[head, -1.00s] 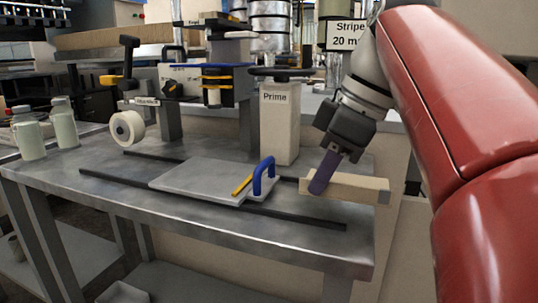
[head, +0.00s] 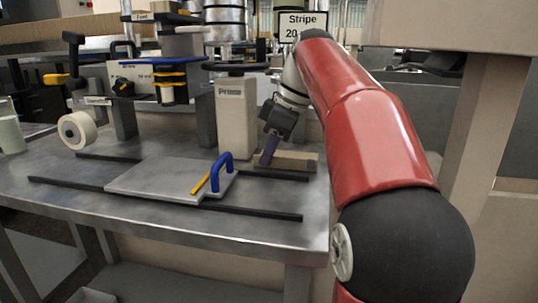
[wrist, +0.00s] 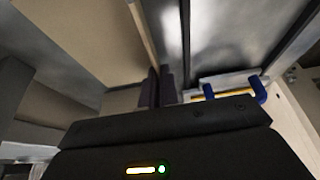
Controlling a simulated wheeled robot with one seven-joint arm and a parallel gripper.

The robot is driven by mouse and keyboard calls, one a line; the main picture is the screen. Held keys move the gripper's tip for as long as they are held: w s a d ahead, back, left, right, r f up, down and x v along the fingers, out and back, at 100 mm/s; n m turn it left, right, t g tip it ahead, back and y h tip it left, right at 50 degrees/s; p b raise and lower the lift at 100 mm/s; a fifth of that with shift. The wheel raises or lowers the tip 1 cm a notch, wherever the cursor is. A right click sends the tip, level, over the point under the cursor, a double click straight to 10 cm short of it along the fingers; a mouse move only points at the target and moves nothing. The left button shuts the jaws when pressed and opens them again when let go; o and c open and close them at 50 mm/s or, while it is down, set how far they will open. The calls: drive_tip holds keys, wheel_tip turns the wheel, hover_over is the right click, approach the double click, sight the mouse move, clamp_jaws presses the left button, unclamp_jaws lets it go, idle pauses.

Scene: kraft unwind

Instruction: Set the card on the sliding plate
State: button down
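The sliding plate (head: 150,178) is a flat grey plate lying across two dark rails on the metal table. It carries a blue handle (head: 222,170) and a yellow strip (head: 201,182) at its right end. My gripper (head: 266,160) points down, tilted, to the right of the handle, its purple fingers in front of a low tan block (head: 297,160). In the wrist view the fingers (wrist: 159,88) look close together; whether they hold anything is unclear. I cannot make out a separate card. The wrist view also shows the blue handle (wrist: 258,88).
A tape roll (head: 78,130) and a blue-topped device (head: 165,75) are at the left. The dark front rail (head: 250,210) crosses the table. The table front is clear.

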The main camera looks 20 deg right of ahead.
drive_tip(key=shift+f, duration=0.2)
drive_tip(key=c, duration=1.7)
unclamp_jaws()
drive_tip(key=shift+r, duration=0.15)
